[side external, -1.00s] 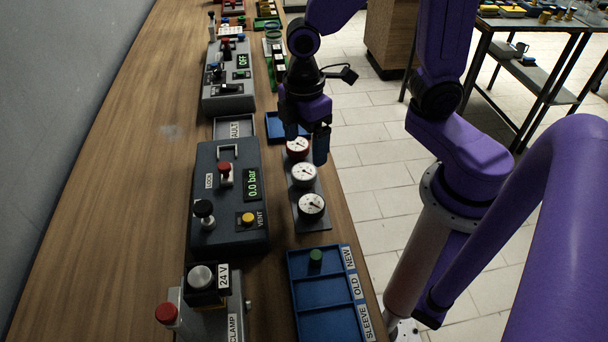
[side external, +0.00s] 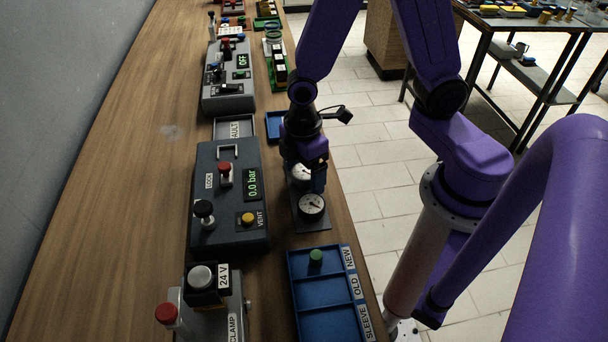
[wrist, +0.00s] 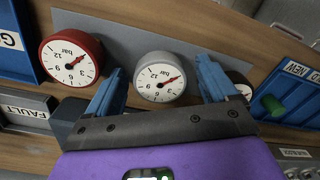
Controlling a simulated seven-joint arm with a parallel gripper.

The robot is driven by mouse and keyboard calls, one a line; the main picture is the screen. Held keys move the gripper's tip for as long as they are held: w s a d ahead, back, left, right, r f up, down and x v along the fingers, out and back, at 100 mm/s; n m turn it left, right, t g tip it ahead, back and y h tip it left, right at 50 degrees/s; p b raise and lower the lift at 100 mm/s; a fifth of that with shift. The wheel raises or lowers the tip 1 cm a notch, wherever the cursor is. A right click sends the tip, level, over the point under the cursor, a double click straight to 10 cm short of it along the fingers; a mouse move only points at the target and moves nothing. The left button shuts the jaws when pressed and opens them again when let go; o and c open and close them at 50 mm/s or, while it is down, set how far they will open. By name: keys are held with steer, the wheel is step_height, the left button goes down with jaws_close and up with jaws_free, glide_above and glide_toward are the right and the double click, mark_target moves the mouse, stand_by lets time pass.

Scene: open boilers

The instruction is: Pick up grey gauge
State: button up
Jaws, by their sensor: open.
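The grey gauge (wrist: 160,79) has a grey rim and a white dial with a red needle. In the wrist view it appears between my two open fingers, with gaps on both sides. In the side external view the grey gauge (side external: 301,173) is partly hidden by my gripper (side external: 306,184), which is low over the gauge row. My gripper (wrist: 162,68) is open and holds nothing. The red gauge (wrist: 71,58) is left of the fingers in the wrist view. The black gauge (side external: 311,205) stands on the near side in the side external view.
The gauges stand on a grey plate (side external: 318,226). A dark control box (side external: 227,229) with a "0.0 bar" display is to its left. A blue divided tray (side external: 324,291) with a green part (side external: 316,257) is nearer the camera. The floor lies beyond the bench's right edge.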

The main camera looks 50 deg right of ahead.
steer(key=shift+c, duration=0.3)
steer(key=c, duration=1.2)
steer(key=shift+o, duration=0.2)
